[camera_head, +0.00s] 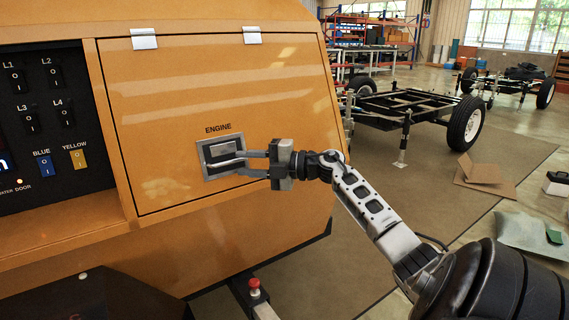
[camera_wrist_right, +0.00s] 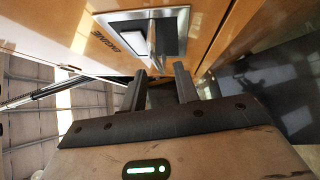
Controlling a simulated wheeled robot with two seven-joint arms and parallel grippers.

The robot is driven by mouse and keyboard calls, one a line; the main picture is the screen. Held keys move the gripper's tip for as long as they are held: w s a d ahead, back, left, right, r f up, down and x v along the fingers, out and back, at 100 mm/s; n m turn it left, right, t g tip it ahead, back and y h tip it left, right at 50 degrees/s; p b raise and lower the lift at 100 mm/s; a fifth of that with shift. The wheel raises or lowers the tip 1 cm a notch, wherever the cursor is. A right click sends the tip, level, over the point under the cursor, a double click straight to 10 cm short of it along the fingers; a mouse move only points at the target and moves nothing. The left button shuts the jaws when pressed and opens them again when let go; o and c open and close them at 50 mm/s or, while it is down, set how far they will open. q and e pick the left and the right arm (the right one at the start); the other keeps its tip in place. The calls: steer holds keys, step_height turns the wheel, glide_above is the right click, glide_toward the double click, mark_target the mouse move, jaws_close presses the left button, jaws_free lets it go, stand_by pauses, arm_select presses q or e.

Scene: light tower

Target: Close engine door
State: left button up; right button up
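The engine door (camera_head: 270,90) is an orange panel on the orange light tower, with two silver hinges at its top edge and the word ENGINE. In the head view it lies flush or nearly flush with its frame; I cannot tell whether a small gap remains. Its silver latch plate (camera_head: 207,171) with a dark recess sits low on the door and shows at the top of the wrist view (camera_wrist_right: 181,14). My right gripper (camera_head: 243,163) is in front of the latch, its two fingers apart and pointing at it. Contact is unclear. My left gripper is not in view.
A black switch panel (camera_head: 90,155) with labelled switches is left of the door. A red knob (camera_head: 254,284) stands low near the tower's base. A wheeled black trailer frame (camera_head: 405,103) and cardboard (camera_head: 482,172) are at the right. Open floor lies between.

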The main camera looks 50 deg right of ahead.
steer(key=v, duration=1)
steer(key=shift+s+d, duration=0.25)
steer(key=shift+s, duration=0.1)
steer(key=shift+r, duration=0.1)
